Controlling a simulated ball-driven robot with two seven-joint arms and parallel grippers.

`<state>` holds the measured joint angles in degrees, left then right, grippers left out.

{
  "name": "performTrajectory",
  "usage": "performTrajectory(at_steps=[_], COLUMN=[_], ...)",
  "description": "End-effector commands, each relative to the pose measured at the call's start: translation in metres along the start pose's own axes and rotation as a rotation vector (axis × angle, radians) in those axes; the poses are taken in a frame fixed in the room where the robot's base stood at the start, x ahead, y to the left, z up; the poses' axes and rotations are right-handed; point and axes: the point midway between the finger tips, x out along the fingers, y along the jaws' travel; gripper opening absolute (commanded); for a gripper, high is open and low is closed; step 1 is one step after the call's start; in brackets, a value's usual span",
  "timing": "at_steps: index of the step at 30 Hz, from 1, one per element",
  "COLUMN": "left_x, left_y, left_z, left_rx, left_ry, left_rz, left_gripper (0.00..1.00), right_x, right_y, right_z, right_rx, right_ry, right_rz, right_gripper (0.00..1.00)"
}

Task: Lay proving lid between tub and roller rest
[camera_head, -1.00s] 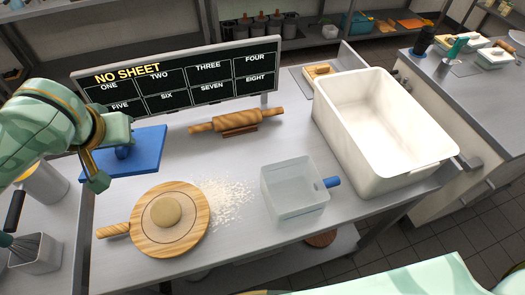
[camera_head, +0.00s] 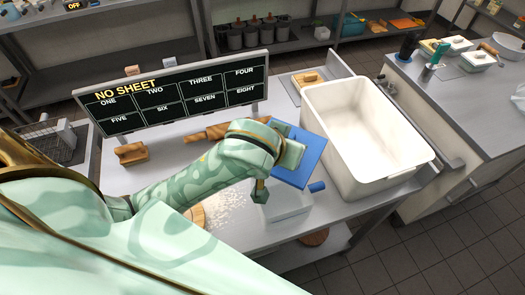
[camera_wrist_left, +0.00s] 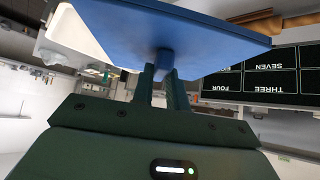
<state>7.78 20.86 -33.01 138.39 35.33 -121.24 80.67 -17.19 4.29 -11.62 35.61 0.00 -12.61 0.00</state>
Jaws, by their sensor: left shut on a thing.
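My left gripper (camera_head: 285,162) is shut on the knob of the blue square proving lid (camera_head: 312,158). In the left wrist view the two fingers (camera_wrist_left: 164,78) clamp the knob under the lid's broad blue face (camera_wrist_left: 180,35). The lid is tilted in the head view and held above the counter, left of the large white tub (camera_head: 365,140). The rolling pin (camera_head: 208,133) is left of the lid; my arm hides part of it and its roller rest. I cannot tell the lid's exact height. My right gripper is not in view.
A wooden block (camera_head: 131,152) sits at the counter's left. The menu board (camera_head: 180,95) stands behind.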

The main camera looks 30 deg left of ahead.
Motion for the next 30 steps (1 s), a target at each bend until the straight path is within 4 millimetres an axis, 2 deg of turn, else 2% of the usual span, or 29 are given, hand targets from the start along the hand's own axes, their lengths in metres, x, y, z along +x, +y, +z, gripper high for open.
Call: performTrajectory(at_steps=[2, 5, 14, 15, 19, 26, 30], left_x=[-0.003, 0.007, 0.071, 0.082, 0.106, 0.124, 0.144], left_y=[-0.006, -0.019, -0.084, -0.088, -0.102, -0.114, -0.117], left_z=[0.004, 0.005, -0.004, 0.002, 0.008, 0.012, 0.027], left_rx=[-0.019, -0.023, -0.025, -0.024, -0.025, -0.026, -0.024], left_ry=[0.012, 0.023, 0.023, 0.019, 0.020, 0.021, 0.020], left_rz=[-0.019, -0.034, -0.037, -0.034, -0.033, -0.031, -0.030], left_gripper=[0.00, 0.00, 0.00, 0.00, 0.00, 0.00, 0.00], right_x=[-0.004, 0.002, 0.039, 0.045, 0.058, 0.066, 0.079], right_y=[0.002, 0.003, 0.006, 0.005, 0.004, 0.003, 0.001], right_z=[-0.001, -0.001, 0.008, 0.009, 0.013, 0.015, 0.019], right_rx=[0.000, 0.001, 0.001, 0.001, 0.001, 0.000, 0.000], right_ry=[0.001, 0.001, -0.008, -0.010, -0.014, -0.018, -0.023], right_rz=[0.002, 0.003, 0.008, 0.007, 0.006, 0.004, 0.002], right_gripper=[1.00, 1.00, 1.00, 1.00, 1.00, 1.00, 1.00])
